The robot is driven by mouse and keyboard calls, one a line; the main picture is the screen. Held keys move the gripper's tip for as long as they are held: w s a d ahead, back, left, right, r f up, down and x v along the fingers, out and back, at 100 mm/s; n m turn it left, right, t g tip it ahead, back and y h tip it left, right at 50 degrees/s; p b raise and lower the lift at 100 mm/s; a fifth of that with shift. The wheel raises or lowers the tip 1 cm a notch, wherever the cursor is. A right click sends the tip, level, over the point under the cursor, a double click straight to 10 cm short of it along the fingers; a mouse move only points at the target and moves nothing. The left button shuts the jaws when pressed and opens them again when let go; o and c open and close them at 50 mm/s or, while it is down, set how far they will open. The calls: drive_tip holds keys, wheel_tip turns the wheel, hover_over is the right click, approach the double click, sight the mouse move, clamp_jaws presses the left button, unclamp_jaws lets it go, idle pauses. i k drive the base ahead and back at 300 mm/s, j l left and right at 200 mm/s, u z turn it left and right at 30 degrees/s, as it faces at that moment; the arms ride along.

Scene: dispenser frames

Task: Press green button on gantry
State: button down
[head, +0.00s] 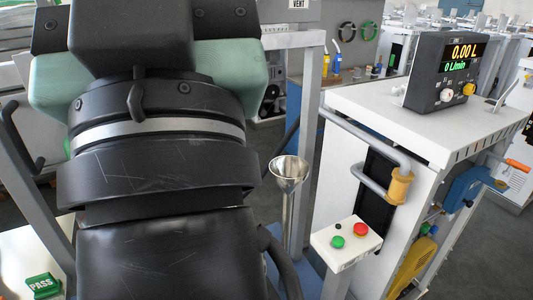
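A green button (338,242) sits on the sloped top of a small white control box (340,258), low in the middle right of the head view. A red button (361,229) is to its right, and a small black knob (338,225) is just above it. The box is beside the white dispenser cabinet (337,190). My arm (160,170) fills the left half of the view, in front of part of the scene. No fingertips of my gripper show, and nothing is seen touching the green button.
A metal funnel (289,172) stands on a post left of the box. A grey pipe handle (365,140) with a yellow joint juts from the cabinet above it. A display unit (440,75) on the cabinet reads 0.00 L. A green PASS block (43,286) is at lower left.

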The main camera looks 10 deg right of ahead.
sight(338, 241)
drive_tip(key=i+z, duration=0.3)
drive_tip(key=z, duration=0.15)
drive_tip(key=i+j+z, duration=0.2)
drive_tip(key=z, duration=0.2)
drive_tip(key=i+j+z, duration=0.3)
drive_tip(key=z, duration=0.15)
